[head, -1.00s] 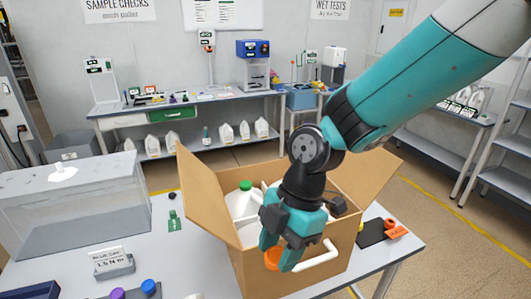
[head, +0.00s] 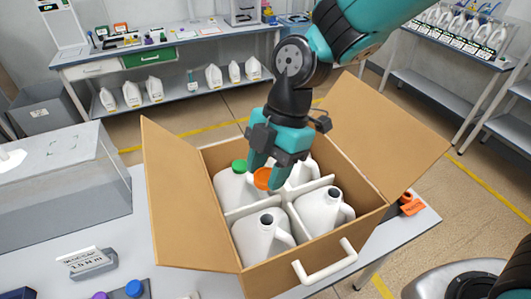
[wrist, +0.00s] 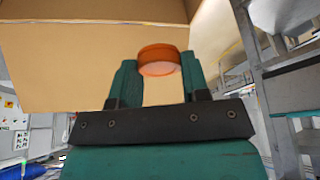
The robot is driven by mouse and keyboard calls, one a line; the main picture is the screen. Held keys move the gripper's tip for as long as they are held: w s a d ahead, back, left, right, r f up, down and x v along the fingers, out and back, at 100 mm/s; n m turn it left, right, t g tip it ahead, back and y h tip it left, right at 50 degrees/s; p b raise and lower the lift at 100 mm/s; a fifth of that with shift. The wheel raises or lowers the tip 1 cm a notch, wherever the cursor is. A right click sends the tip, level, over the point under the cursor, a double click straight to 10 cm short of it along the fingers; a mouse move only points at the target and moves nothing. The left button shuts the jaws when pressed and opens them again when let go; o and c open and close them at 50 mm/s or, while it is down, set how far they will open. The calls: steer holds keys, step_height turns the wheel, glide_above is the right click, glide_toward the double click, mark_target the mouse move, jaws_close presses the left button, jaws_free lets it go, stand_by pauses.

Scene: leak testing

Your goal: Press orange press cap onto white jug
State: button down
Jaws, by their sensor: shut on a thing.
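My gripper (head: 266,172) is shut on the orange press cap (head: 262,181) and points down over the back part of the open cardboard box. In the wrist view the cap (wrist: 160,58) sits between the two fingertips. White jugs stand upright in the box's compartments. The back left jug (head: 232,192) wears a green cap (head: 240,166). The front left jug (head: 258,240) and front right jug (head: 320,212) have open necks. The back right jug (head: 303,174) is partly behind my gripper, and its neck is hidden. I cannot tell whether the cap touches any jug.
The box (head: 180,210) has raised flaps, white dividers (head: 284,205) and a white front handle (head: 325,264). A clear tank (head: 60,190) stands at left. A small sign (head: 88,262) and blue cap (head: 134,288) lie nearby. An orange item (head: 411,204) is right of the box.

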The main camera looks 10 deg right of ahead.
mark_target(266, 220)
steer(key=shift+d, duration=0.15)
step_height(266, 220, down, 12)
steer(key=b, duration=1)
steer(key=shift+r+b, duration=0.1)
steer(key=shift+b, duration=0.3)
steer(key=shift+f+b, duration=0.2)
steer(key=shift+b, duration=0.2)
stand_by(0.9)
steer(key=shift+f+b, duration=0.9)
steer(key=shift+f, duration=0.1)
steer(key=c, duration=0.5)
jaws_free()
steer(key=v, duration=1.6)
steer(key=s+d+f+m+t, duration=0.1)
steer(key=s+f+m, duration=0.1)
steer(key=s+m, duration=0.2)
steer(key=s+d+f+m+t+b, duration=0.1)
steer(key=s+d+f+m, duration=0.1)
steer(key=s+m, duration=0.3)
steer(key=s+d+f+m, duration=0.2)
steer(key=s+m, duration=0.3)
steer(key=m, duration=0.4)
steer(key=shift+s+f+t+y+b, duration=0.1)
steer(key=shift+s+t+y+b, duration=0.1)
steer(key=shift+t+y+b, duration=0.2)
